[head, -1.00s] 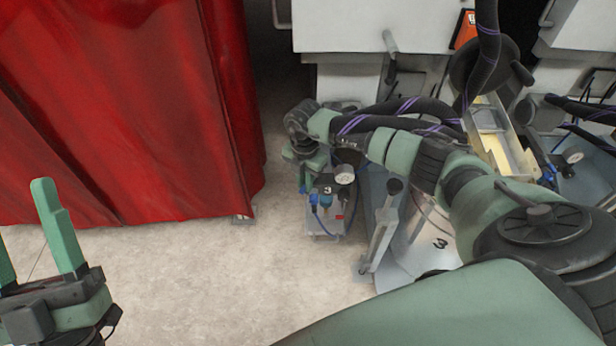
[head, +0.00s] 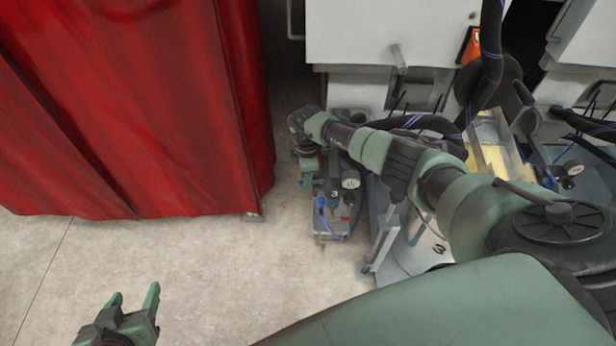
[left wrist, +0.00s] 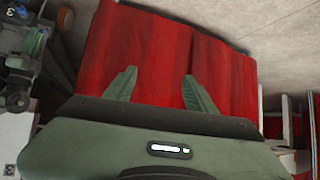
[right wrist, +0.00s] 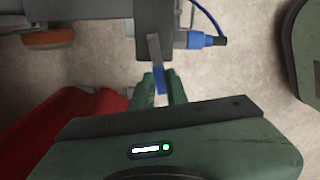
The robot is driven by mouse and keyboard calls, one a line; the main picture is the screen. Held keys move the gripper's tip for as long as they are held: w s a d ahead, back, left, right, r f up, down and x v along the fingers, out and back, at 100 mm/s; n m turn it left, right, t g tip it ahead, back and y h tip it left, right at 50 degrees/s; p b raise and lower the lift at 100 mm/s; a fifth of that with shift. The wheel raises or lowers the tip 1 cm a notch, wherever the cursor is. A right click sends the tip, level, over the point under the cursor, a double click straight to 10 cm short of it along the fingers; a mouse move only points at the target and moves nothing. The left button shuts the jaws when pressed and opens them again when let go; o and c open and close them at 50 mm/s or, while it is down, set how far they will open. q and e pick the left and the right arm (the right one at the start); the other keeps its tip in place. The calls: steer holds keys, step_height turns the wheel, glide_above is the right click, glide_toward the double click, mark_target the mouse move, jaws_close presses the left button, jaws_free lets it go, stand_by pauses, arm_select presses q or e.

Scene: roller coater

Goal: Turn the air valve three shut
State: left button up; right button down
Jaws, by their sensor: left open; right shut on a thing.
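The air valve three unit (head: 332,212) stands low by the machine, marked with a 3 and fitted with a round gauge (head: 351,179). Its flat lever handle with a blue end (right wrist: 158,76) shows in the right wrist view. My right gripper (right wrist: 163,84) is shut on that blue end. In the head view my right gripper (head: 306,178) is at the left side of the unit, mostly hidden by my wrist. My left gripper (head: 134,296) is open and empty above the floor at the lower left. Its spread fingers (left wrist: 160,84) show in the left wrist view.
A red curtain (head: 130,110) hangs at the left. White machine cabinets (head: 385,35) stand at the back. The floor (head: 230,270) between is clear.

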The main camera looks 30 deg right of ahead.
arm_select(q)
steer(key=shift+s+a+f+g+y+p, duration=0.1)
steer(key=shift+s+a+f+g, duration=0.1)
steer(key=shift+s+f+g, duration=0.35)
steer(key=shift+s+a+f+g+y+p, duration=0.1)
steer(key=shift+s+a+f+g, duration=0.2)
steer(key=shift+s, duration=0.4)
steer(key=shift+s+a+f+g+y+p, duration=0.15)
steer(key=shift+s+f+g, duration=0.1)
steer(key=shift+s+f, duration=0.35)
arm_select(e)
steer(key=shift+w+d+m, duration=0.15)
steer(key=shift+w+m, duration=0.05)
steer(key=shift+m, duration=0.4)
steer(key=shift+w+d+m, duration=0.1)
steer(key=shift+w+m, duration=0.1)
steer(key=shift+m, duration=0.4)
arm_select(q)
steer(key=shift+r, duration=0.1)
arm_select(e)
steer(key=c, duration=1.4)
jaws_free()
steer(key=shift+r, duration=0.15)
